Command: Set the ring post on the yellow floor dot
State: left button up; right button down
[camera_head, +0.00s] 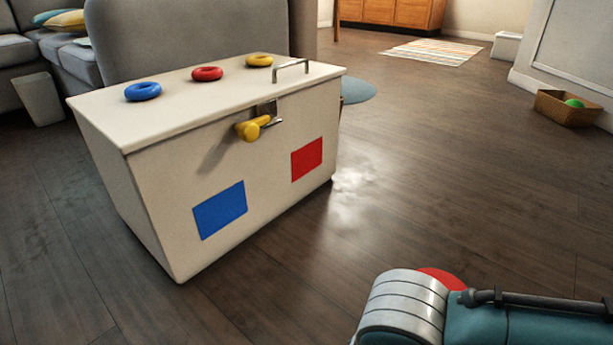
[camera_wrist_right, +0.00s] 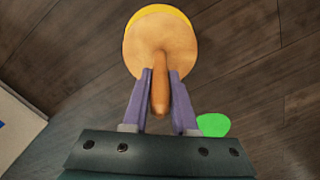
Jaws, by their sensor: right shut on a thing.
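The ring post (camera_wrist_right: 160,88) is a wooden peg on a round tan base, seen from above in the right wrist view. My right gripper (camera_wrist_right: 160,82) is shut on its peg, with a purple finger on each side. The yellow floor dot (camera_wrist_right: 163,10) shows as a thin crescent past the base's top edge; the base hides the rest. I cannot tell whether the base touches the floor. The head view shows only part of my right arm at bottom right, not the post or yellow dot. My left gripper is not in view.
A green dot (camera_wrist_right: 213,125) lies on the floor beside the right finger. A red round shape (camera_head: 443,278) is partly hidden behind my arm. A white chest (camera_head: 130,180) with blue, red and yellow rings on its lid stands left. Floor right of it is clear.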

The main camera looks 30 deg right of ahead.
notch_tip(320, 180, down, 5)
jog(key=b, duration=0.4)
jog(key=shift+f, duration=0.15)
jog(key=c, duration=0.7)
grip_release()
